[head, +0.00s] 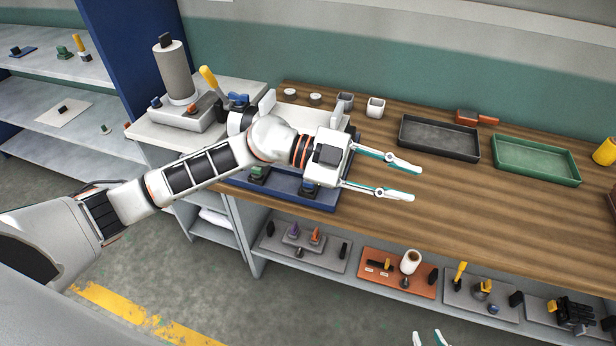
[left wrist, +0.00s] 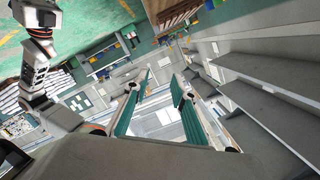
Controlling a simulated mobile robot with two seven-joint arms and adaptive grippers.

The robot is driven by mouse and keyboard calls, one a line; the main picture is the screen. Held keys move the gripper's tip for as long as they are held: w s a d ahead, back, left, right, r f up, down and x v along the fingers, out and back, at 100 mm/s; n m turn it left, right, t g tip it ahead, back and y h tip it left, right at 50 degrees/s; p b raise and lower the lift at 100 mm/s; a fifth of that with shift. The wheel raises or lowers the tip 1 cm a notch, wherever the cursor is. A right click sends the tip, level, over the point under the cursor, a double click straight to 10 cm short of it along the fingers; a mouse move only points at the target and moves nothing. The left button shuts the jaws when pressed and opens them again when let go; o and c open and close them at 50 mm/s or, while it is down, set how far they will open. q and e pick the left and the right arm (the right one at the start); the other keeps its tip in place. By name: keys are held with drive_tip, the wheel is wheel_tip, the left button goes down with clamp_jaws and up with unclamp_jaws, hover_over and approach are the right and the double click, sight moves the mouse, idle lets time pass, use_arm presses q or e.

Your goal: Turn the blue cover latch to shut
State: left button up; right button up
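A blue latch-like part (head: 238,99) shows beside a yellow handle (head: 209,78) on the tape extruder (head: 187,116) at the upper left of the head view; whether it is turned shut I cannot tell. My left arm passes in front of the machine's right side and hides part of it. My left gripper (head: 416,184) is open and empty above the wooden bench, well right of the blue part, fingers pointing right. In the left wrist view its fingers (left wrist: 158,88) are apart with nothing between them. Only the tips of my right gripper (head: 428,339) show at the bottom edge, apart and empty.
A dark tray (head: 438,140) and a green tray (head: 536,160) lie on the wooden bench (head: 480,210). A blue tray (head: 283,189) lies under my left forearm. Several small parts stand on the lower shelf. The bench between my left gripper and the green tray is clear.

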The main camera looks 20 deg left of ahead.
use_arm(q)
drive_tip(key=w+a+f+n+g+y, duration=0.1)
drive_tip(key=w+a+f+y, duration=0.1)
drive_tip(key=a+f+y, duration=0.35)
drive_tip(key=n+y, duration=0.6)
approach(308, 185)
drive_tip(key=x, duration=0.8)
drive_tip(key=shift+w, duration=0.25)
clamp_jaws()
